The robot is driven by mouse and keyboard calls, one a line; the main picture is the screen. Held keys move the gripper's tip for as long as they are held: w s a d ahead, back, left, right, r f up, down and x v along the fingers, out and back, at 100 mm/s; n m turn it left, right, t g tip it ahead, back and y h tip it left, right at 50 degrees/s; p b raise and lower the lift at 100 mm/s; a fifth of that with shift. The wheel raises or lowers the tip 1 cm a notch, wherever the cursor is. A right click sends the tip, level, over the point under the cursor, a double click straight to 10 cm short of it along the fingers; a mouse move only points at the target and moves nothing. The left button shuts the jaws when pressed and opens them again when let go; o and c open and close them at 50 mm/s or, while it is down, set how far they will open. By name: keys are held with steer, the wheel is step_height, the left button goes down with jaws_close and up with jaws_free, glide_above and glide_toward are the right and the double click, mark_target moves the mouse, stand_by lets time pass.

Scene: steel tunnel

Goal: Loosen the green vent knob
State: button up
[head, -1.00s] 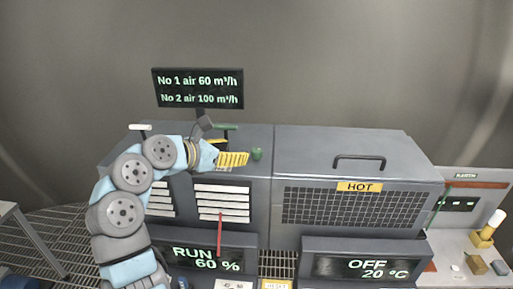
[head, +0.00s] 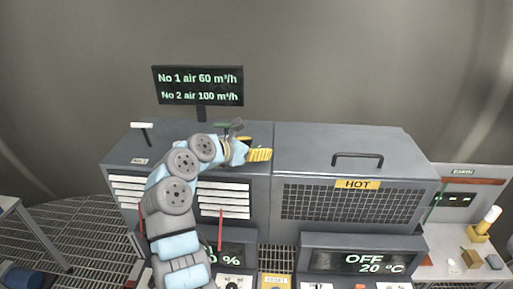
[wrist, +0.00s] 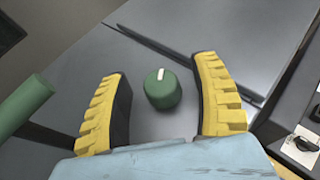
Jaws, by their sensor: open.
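The green vent knob (wrist: 162,90) shows in the wrist view as a short round knob with a white mark on its top. It stands on the grey cabinet top between the two yellow ribbed fingers of my gripper (wrist: 163,98), with clear space on both sides. My gripper is open and holds nothing. In the head view my gripper (head: 259,155) is over the cabinet's top right part, near the seam, and it hides the knob there.
A green bar handle (wrist: 27,105) lies close left of my gripper in the wrist view. A white-ended lever (head: 142,126) stands further left on the cabinet. The box marked HOT (head: 357,185) with a dark handle (head: 357,159) is to the right. A display (head: 198,86) rises behind.

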jaws_close()
steer(key=shift+f+n+y+p, duration=0.1)
steer(key=shift+n+y+p, duration=0.2)
steer(key=shift+p, duration=0.15)
steer(key=n+t+y+p, duration=0.2)
steer(key=n+y+p, duration=0.1)
steer(key=shift+s+d+t, duration=0.1)
steer(key=shift+d+t, duration=0.1)
steer(key=shift+t, duration=0.1)
steer(key=n+y+p, duration=0.2)
steer(key=y, duration=0.1)
steer(key=shift+n+t, duration=0.4)
steer(key=n+y+b, duration=0.2)
steer(key=y, duration=0.1)
steer(key=shift+f+n+t, duration=0.2)
steer(key=shift+n+t, duration=0.1)
steer(key=shift+n+y+b, duration=0.7)
steer(key=shift+y+b, duration=0.1)
steer(key=shift+b, duration=0.35)
steer(key=shift+a+b, duration=0.1)
steer(key=shift+b, duration=0.3)
steer(key=shift+r+n+y, duration=0.15)
steer(key=shift+n+y, duration=0.25)
steer(key=shift+y, duration=0.1)
